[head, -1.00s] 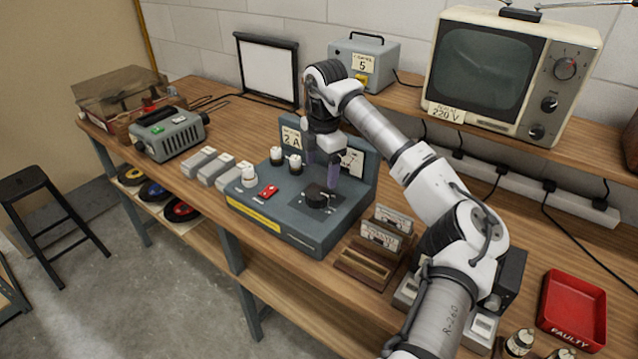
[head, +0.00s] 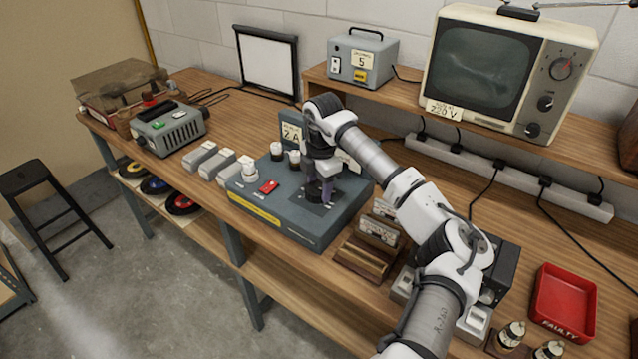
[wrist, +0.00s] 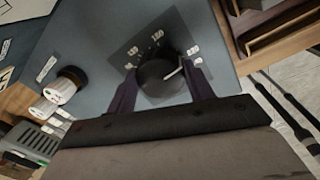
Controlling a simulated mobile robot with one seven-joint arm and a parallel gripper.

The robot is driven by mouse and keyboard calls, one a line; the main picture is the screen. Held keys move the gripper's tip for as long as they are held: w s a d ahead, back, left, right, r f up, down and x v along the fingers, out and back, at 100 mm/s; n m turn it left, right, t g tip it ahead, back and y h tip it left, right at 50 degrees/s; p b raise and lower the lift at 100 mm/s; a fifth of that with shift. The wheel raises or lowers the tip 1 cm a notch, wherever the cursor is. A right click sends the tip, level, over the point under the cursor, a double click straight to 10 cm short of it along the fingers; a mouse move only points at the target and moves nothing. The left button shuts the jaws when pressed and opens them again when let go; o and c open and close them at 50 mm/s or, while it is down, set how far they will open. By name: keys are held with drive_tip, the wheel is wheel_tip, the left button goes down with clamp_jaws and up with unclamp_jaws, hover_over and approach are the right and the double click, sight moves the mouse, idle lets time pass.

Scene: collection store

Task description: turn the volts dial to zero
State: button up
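The volts dial (wrist: 160,82) is a round black knob with a white pointer line, on a dark scale plate on top of the blue-grey control box (head: 290,222). In the wrist view the pointer lies toward the right, near the scale marks on that side; the numbers are too small to read surely. My gripper (wrist: 159,70) is down over the dial, one purple finger on each side of it. I cannot tell whether the fingers press on the knob or stand just clear. In the head view my gripper (head: 320,190) hides much of the dial.
On the box are a red switch (head: 268,187), a white knob (head: 250,168) and black-and-white terminals (head: 277,151). Upright cards (head: 379,229) in a wooden holder stand close on its right. A red tray (head: 565,300) lies farther right. A shelf with a monitor (head: 487,68) is behind.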

drive_tip(key=c, duration=0.4)
drive_tip(key=shift+o, duration=0.2)
